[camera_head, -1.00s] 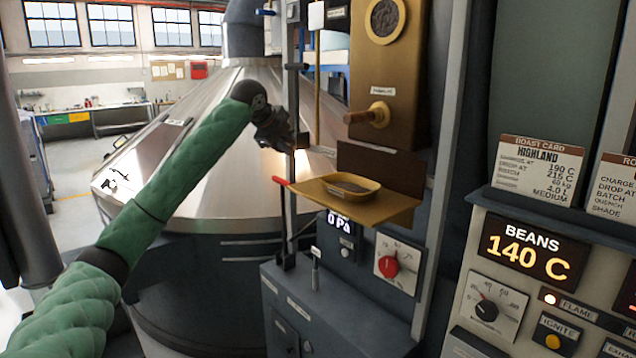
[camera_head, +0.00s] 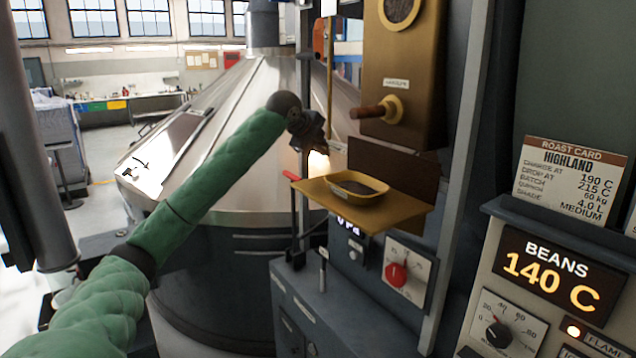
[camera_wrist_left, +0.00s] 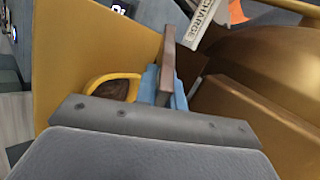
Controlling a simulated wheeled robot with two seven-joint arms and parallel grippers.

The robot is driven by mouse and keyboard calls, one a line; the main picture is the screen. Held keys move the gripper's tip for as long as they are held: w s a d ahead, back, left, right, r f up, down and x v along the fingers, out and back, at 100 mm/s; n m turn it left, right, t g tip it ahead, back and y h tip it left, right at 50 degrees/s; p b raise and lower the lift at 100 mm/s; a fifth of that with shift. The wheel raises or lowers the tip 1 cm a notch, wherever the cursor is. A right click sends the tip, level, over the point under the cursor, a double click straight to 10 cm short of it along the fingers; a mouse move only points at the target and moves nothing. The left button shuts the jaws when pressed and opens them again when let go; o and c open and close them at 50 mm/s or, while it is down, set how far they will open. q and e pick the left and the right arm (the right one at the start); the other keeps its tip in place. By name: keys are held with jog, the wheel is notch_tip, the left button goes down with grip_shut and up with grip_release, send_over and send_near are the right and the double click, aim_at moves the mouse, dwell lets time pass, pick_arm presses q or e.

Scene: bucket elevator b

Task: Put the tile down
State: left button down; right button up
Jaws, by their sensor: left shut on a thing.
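My left gripper (camera_head: 318,147) hangs just left of and above the brass shelf (camera_head: 374,218); its fingers are small and dark in the head view. In the left wrist view its blue fingers (camera_wrist_left: 166,88) are shut on a thin brown slab seen edge-on, which I take for the tile (camera_wrist_left: 168,45). The slab stands clear above the shelf in that view; I cannot tell the gap. A yellow-rimmed dish (camera_head: 358,186) of dark beans sits on the shelf, and it also shows beside the fingers in the wrist view (camera_wrist_left: 110,88). My right gripper is out of view.
A wooden-handled knob (camera_head: 378,110) juts from the brass housing above the shelf. A red-tipped lever (camera_head: 292,175) stands at the shelf's left edge. A large steel cone (camera_head: 215,130) is behind my arm. The control panel (camera_head: 545,270) reads 140 C.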

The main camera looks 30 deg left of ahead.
pick_arm(q)
jog(key=f, duration=0.4)
jog(key=shift+w+d+f, duration=0.1)
jog(key=shift+w+f, duration=0.2)
jog(key=shift+f, duration=0.05)
jog(key=shift+s+f+b, duration=0.2)
jog(key=shift+f+b, duration=0.25)
jog(key=shift+f, duration=0.15)
jog(key=shift+w+f, duration=0.2)
jog(key=shift+f, duration=0.2)
jog(key=shift+s, duration=0.1)
jog(key=c, duration=1.6)
grip_release()
jog(key=shift+c, duration=0.2)
